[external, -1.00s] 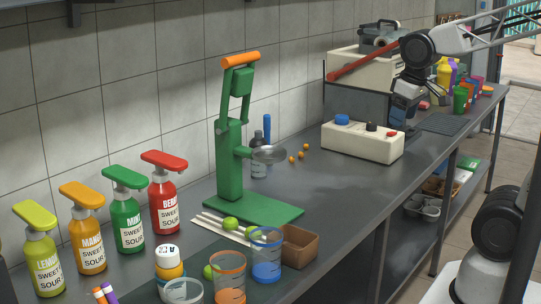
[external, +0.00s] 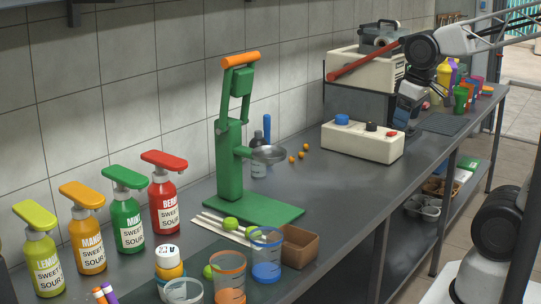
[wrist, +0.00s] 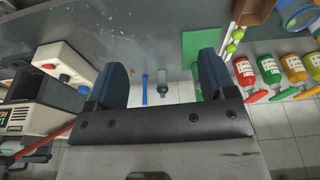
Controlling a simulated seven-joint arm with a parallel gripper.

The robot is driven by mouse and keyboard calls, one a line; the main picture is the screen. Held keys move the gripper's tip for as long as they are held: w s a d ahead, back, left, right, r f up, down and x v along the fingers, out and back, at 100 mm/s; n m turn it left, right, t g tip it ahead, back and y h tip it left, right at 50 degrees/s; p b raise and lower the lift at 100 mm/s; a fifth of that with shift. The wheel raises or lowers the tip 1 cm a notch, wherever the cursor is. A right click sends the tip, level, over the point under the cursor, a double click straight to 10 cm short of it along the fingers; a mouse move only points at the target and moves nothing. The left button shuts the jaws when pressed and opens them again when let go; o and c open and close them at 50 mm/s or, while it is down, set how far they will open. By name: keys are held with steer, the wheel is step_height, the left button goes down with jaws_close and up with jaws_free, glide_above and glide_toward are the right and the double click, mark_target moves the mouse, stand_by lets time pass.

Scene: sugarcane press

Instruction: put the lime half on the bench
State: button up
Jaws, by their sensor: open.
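Small round green limes lie near the press foot. One lime (external: 231,224) and another beside it (external: 250,231) rest by white sticks, and a third green piece (external: 208,271) sits behind the cups. I cannot tell which is the lime half. Two green pieces also show in the wrist view (wrist: 239,33). The bench (external: 340,195) is the long dark grey counter. My gripper (external: 404,126) is over its far right part, behind the cream control box, well away from the limes. In the wrist view my gripper (wrist: 161,72) has its two fingers wide apart with nothing between them.
The green press (external: 230,165) stands mid-bench. The cream control box (external: 362,142) is close to my gripper. Pump bottles (external: 128,222) line the wall at left. Cups (external: 266,258) and a brown box (external: 300,246) stand near the front edge.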

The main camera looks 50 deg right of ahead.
steer(key=w+a+f+n+g+y, duration=0.1)
steer(key=w+a+f+n, duration=0.2)
steer(key=w+a+n, duration=0.6)
steer(key=w+a+f+n+g+y, duration=0.1)
steer(key=w+a+f+n+g, duration=0.15)
steer(key=w+a+n, duration=0.6)
steer(key=w+a+f+n, duration=0.3)
steer(key=a+f, duration=0.3)
steer(key=a, duration=0.2)
steer(key=w+a+f+n+g, duration=0.1)
steer(key=w+a+f+n, duration=0.3)
steer(key=a, duration=0.5)
steer(key=w+a+f+n, duration=0.3)
steer(key=a+f+n, duration=0.1)
steer(key=a+f, duration=0.4)
steer(key=shift+w+a+g, duration=0.2)
steer(key=shift+a+g, duration=0.15)
steer(key=shift+a, duration=0.2)
steer(key=shift+x, duration=1.35)
steer(key=shift+f, duration=0.1)
